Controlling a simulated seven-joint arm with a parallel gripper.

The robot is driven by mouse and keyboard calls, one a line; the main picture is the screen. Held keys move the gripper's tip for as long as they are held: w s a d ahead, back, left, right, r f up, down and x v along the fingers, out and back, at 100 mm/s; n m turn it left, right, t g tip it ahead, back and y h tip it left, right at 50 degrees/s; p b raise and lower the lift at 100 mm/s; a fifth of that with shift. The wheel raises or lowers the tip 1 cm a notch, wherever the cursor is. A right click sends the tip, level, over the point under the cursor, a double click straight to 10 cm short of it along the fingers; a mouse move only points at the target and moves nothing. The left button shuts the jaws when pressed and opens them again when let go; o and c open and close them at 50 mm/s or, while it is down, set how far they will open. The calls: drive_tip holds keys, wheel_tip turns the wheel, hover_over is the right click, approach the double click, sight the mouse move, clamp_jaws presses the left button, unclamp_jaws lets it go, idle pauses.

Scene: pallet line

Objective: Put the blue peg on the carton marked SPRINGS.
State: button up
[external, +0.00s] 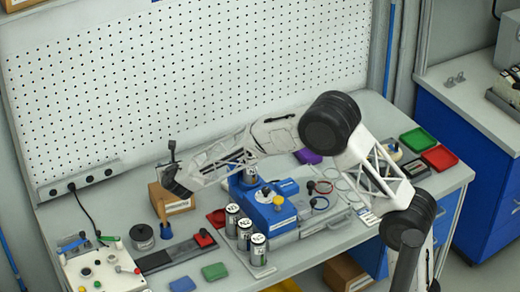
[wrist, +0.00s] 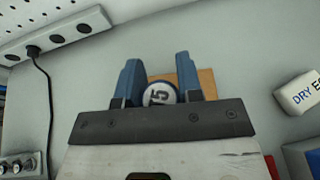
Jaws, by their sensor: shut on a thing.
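My gripper (external: 170,172) is over the left part of the bench, above a brown carton (external: 181,208). In the wrist view its two blue fingers (wrist: 157,64) are shut on a round, blue-rimmed piece with a white end marked 15 (wrist: 159,94), which I take as the blue peg. The carton also shows in the wrist view (wrist: 208,82), behind the peg and the right finger. Its marking cannot be read in either view. Whether the peg touches the carton cannot be told. The peg is not clear in the external view.
A blue machine (external: 272,212) and several labelled cans (external: 232,222) stand right of the carton. A dark cylinder (external: 142,237) and a control box (external: 103,270) lie in front and left. A dry eraser (wrist: 298,93) is at right in the wrist view. A power strip (external: 80,182) borders the pegboard.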

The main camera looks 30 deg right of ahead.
idle(0.3)
drive_tip(key=shift+f, duration=1.75)
drive_tip(key=shift+f, duration=0.2)
drive_tip(key=o, duration=0.9)
drive_tip(key=shift+r, duration=0.2)
drive_tip(key=shift+v, duration=5.95)
drive_tip(key=shift+a, duration=0.1)
